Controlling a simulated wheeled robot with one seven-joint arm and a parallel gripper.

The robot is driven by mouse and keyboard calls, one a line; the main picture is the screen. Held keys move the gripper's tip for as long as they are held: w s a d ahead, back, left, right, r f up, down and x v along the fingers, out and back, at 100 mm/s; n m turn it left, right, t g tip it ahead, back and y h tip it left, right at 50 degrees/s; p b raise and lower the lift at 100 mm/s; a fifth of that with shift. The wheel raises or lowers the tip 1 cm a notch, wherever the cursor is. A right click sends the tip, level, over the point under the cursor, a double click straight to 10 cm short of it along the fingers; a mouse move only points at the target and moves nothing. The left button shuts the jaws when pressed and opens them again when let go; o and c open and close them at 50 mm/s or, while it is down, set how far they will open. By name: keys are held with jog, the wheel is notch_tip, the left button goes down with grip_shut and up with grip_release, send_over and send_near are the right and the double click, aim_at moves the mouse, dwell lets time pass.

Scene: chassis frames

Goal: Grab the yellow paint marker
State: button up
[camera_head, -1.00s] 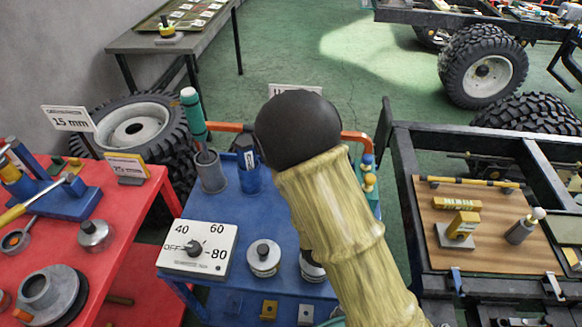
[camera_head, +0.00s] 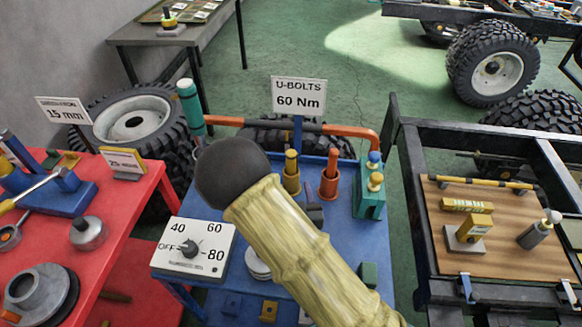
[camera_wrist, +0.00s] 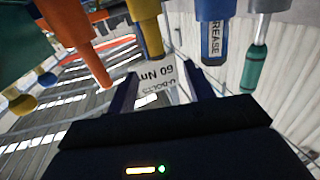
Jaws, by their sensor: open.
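A yellow upright piece (camera_head: 291,160), which looks like the yellow paint marker, stands in a yellow holder (camera_head: 291,183) on the blue cart. In the wrist view, which shows the scene upside down, the marker (camera_wrist: 152,42) is above and slightly left of my fingers. My gripper (camera_wrist: 163,88) is open, with nothing seen between its two dark fingers, and is apart from the marker. In the head view my gripper is mostly hidden behind my arm.
An orange piece in its holder (camera_head: 329,183) stands just right of the marker. A blue GREASE container (camera_wrist: 214,35) and a green-handled tool (camera_wrist: 256,65) are on its other side. A U-BOLTS sign (camera_head: 298,97) and an orange-ended rail (camera_head: 350,133) stand behind.

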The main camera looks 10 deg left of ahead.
aim_at(292, 164)
jog(key=shift+w, duration=0.1)
jog(key=b+x, duration=0.4)
jog(key=x, duration=0.2)
jog(key=shift+w, duration=0.35)
jog(key=shift+a, duration=0.1)
jog(key=shift+w, duration=0.1)
jog(key=x, duration=0.3)
jog(key=p+x, duration=0.1)
jog(key=x, duration=0.1)
jog(key=shift+w+d+f, duration=0.1)
jog(key=shift+d+f, duration=0.25)
